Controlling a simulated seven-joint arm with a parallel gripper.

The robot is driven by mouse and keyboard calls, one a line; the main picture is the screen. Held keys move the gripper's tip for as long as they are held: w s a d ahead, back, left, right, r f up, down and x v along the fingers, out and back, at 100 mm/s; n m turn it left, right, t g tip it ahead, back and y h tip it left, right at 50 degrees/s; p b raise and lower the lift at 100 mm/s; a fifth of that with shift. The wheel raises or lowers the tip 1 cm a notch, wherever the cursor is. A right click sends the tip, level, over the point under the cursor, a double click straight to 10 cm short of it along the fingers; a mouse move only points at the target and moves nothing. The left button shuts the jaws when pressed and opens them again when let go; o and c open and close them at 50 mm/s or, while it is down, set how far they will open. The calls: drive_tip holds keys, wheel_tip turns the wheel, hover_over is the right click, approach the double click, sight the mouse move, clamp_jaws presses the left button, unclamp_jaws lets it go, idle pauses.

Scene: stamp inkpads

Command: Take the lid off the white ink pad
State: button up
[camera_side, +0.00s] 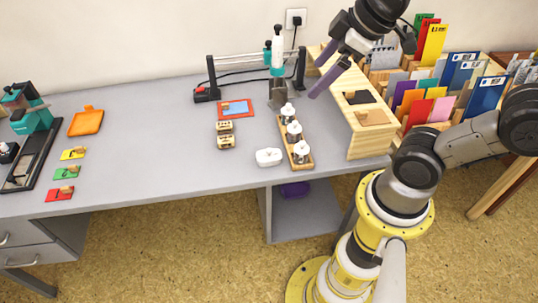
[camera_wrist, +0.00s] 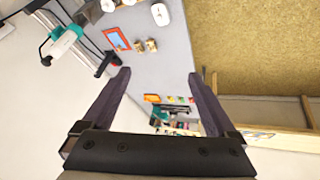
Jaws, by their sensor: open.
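The white ink pad (camera_side: 268,157) is a small, rounded white block on the grey desk near its front edge, left of the wooden bottle rack. Something small shows on its top; lid and base are too small to tell apart. It also shows at the top of the wrist view (camera_wrist: 160,14). My gripper (camera_side: 315,80) is open and empty, with purple fingers. It is high above the back right of the desk, well away from the pad. In the wrist view my gripper (camera_wrist: 158,74) has its two fingers wide apart with nothing between them.
A wooden rack (camera_side: 308,163) of white-topped bottles stands right of the pad. Two small tan blocks (camera_side: 226,142) lie behind left, near a red-framed blue pad (camera_side: 236,108). A wooden stand (camera_side: 367,143) rises at the right.

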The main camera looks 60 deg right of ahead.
drive_tip(key=w+f+n+g, duration=0.1)
drive_tip(key=w+f+n, duration=0.1)
drive_tip(key=w, duration=0.3)
drive_tip(key=n+g, duration=0.2)
drive_tip(key=g, duration=0.3)
hover_over(266, 155)
drive_tip(key=f, duration=2.5)
drive_tip(key=shift+a, duration=0.3)
drive_tip(key=shift+d+f, duration=0.2)
drive_tip(key=shift+f, duration=2.4)
drive_tip(key=c, duration=1.4)
